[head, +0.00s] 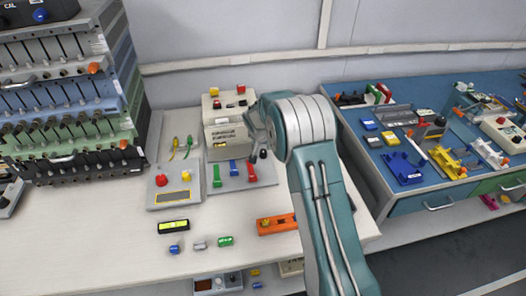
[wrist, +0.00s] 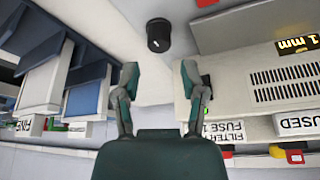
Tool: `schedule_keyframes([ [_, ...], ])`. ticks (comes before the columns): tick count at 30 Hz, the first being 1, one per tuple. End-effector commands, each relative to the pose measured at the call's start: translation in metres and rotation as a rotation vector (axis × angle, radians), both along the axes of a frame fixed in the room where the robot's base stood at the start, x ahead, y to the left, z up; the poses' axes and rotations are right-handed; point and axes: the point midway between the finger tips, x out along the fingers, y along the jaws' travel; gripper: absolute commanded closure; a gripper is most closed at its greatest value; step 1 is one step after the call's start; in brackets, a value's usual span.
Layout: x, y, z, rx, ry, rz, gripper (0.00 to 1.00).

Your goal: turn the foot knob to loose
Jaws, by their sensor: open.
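A black round knob (wrist: 159,35) stands on a pale surface at the top middle of the wrist view. It carries a small light mark, but I cannot tell which setting it points to. My gripper (wrist: 160,82) is open, with its two fingers apart and nothing between them. The knob lies beyond the fingertips, in line with the gap, and apart from them. In the head view my gripper (head: 257,132) hangs beside the right side of the cream instrument (head: 222,138), partly hidden by my arm. A small dark shape below it may be the knob.
In the wrist view, a grilled housing (wrist: 285,92) with a lit display is close on the right, and blue blocks (wrist: 88,88) are on the left. In the head view, a red-button box (head: 174,186) and orange tool (head: 277,224) lie on the bench. Its front left is clear.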

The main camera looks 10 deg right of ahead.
Motion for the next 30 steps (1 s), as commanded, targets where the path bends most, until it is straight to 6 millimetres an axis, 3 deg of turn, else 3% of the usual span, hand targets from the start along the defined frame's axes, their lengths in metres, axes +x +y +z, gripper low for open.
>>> schedule_keyframes([
  [3,0.007,-0.004,-0.023,-0.001,0.003,-0.001,0.46],
  [9,0.018,-0.007,-0.046,0.0,0.0,0.0,0.46],
  [20,0.02,-0.008,-0.054,-0.001,-0.001,0.001,0.46],
  [21,0.02,-0.009,-0.054,-0.001,-0.001,0.001,0.51],
  [24,0.02,-0.008,-0.054,0.0,0.0,0.001,0.95],
  [25,0.02,-0.008,-0.054,0.0,0.0,0.001,1.0],
  [30,0.02,-0.008,-0.054,0.0,0.0,0.002,1.0],
])
